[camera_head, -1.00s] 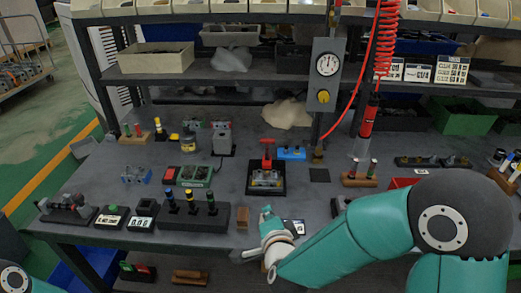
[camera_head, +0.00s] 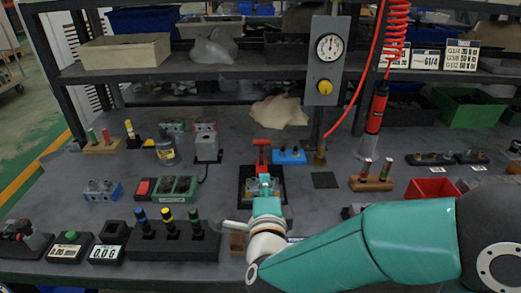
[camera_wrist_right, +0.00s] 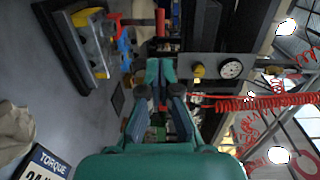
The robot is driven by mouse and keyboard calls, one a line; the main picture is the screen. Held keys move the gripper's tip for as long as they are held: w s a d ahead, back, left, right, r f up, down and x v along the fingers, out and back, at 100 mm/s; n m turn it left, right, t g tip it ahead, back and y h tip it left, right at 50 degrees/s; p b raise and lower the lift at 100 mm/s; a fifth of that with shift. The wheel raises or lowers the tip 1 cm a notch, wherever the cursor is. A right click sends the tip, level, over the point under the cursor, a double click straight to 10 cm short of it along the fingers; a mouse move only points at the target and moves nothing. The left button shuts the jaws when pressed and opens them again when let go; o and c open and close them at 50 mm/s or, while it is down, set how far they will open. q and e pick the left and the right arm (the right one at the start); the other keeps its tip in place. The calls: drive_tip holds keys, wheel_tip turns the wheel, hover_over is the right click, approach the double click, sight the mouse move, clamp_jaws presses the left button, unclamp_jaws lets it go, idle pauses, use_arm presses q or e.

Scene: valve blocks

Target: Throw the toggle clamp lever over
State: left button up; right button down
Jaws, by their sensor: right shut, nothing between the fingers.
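The toggle clamp stands on a dark base plate (camera_head: 246,192) in the middle of the bench. Its red lever (camera_head: 262,156) stands upright behind my gripper in the head view. The lever (camera_wrist_right: 140,21) also shows at the top of the right wrist view, sideways, with the base plate (camera_wrist_right: 72,50) at upper left. My right gripper (camera_head: 265,180) is shut and empty. In the head view it overlaps the clamp body and hides part of it. In the wrist view its fingertips (camera_wrist_right: 160,72) are apart from the lever. My left gripper is out of view.
A blue fixture (camera_head: 289,156) stands right of the lever. A grey box fixture (camera_head: 207,148) and a green block with a red button (camera_head: 175,187) are to the left. A black block with several knobs (camera_head: 172,240) lies in front. A gauge panel (camera_head: 326,60) hangs behind.

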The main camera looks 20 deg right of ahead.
sight(263, 143)
drive_tip(key=shift+w, duration=0.1)
drive_tip(key=p+x, duration=0.2)
drive_tip(key=x, duration=1.1)
drive_tip(key=shift+w+d+f, duration=0.1)
drive_tip(key=shift+w+f, duration=0.05)
drive_tip(key=shift+w, duration=0.2)
drive_tip(key=shift+d+p, duration=0.1)
drive_tip(key=shift+p, duration=0.2)
